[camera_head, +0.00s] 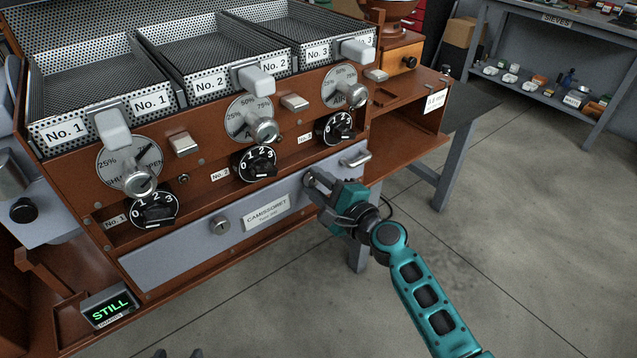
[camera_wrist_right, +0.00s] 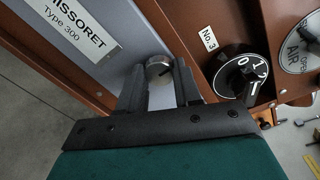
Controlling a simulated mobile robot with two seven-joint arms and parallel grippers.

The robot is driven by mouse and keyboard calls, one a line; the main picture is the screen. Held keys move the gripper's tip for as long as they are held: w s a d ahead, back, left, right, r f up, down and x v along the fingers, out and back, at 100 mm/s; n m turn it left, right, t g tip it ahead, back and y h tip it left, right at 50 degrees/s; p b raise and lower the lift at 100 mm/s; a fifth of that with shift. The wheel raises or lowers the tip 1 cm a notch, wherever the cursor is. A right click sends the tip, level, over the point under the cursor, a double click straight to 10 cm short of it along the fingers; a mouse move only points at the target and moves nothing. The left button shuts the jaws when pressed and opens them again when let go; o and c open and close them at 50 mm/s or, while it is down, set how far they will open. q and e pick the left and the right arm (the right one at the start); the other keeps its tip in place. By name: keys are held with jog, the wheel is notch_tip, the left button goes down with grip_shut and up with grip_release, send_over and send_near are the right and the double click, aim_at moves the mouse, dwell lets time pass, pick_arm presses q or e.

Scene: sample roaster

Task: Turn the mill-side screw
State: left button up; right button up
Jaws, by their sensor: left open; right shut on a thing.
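The mill-side screw (camera_wrist_right: 158,70) is a round silver knob with a dark slot, at the right end of the grey front panel (camera_head: 180,252). My right gripper (camera_head: 314,182) reaches it from the front. In the right wrist view its two dark fingers (camera_wrist_right: 160,90) stand on either side of the screw and are shut on it. The head view mostly hides this screw behind the fingers. A second silver screw (camera_head: 220,225) sits left of the CAMISSORET plate (camera_head: 267,211). My left gripper (camera_head: 179,354) is open and empty; only its dark tips show at the bottom edge.
A silver handle (camera_head: 356,157) is close right of my right gripper. Black numbered knobs, including No. 3 (camera_head: 337,128), and dials line the brown panel above. A STILL display (camera_head: 109,306) is at lower left. The floor (camera_head: 500,220) to the right is clear.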

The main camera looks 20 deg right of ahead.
dwell(0.4)
jog(key=o, duration=1)
jog(key=shift+o, duration=0.2)
jog(key=b+v, duration=0.1)
jog(key=v, duration=1.2)
jog(key=shift+f, duration=0.1)
